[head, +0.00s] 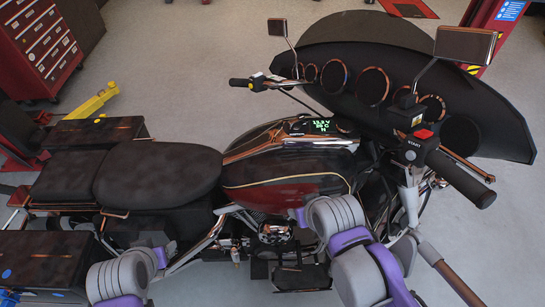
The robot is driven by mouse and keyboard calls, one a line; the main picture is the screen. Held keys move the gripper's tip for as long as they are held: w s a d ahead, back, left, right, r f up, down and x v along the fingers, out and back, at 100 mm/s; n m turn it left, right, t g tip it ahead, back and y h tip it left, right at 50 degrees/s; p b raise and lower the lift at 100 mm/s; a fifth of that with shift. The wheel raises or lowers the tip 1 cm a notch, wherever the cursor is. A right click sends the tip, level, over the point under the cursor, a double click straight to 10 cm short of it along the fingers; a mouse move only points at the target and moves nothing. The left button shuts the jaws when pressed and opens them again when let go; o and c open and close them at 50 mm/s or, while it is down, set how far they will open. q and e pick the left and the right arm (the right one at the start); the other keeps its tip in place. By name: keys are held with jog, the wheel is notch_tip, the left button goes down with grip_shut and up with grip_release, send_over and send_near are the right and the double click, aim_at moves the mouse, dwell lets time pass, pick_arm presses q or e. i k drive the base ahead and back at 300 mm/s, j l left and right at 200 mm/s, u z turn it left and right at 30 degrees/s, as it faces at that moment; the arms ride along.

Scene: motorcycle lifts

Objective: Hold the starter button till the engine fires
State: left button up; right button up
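The motorcycle (280,190) stands across the middle of the head view, dark red tank toward the fairing. On the near handlebar, a black switch housing (405,152) carries a white START label and a small pale spot under it that may be the starter button (410,156). A red switch (424,134) sits on top of the housing. The green display (320,126) on the tank is lit and seems to read 13.2 V and N. My grey and purple arm links come in at the bottom. I see neither gripper's fingers, and nothing of mine touches the housing.
The near grip (460,180) and mirrors (462,45) stick out around the housing. The black fairing (400,75) stands behind it. A red tool cabinet (42,48) is at the upper left, a red lift post (493,30) at the upper right. Floor at the lower right is mostly clear.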

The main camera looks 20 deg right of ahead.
aim_at(410, 154)
jog(key=l+z, duration=0.15)
jog(key=z, duration=0.35)
jog(key=k+l+z, duration=0.1)
jog(key=z, duration=0.4)
jog(key=l+z, duration=0.2)
jog(key=z, duration=0.3)
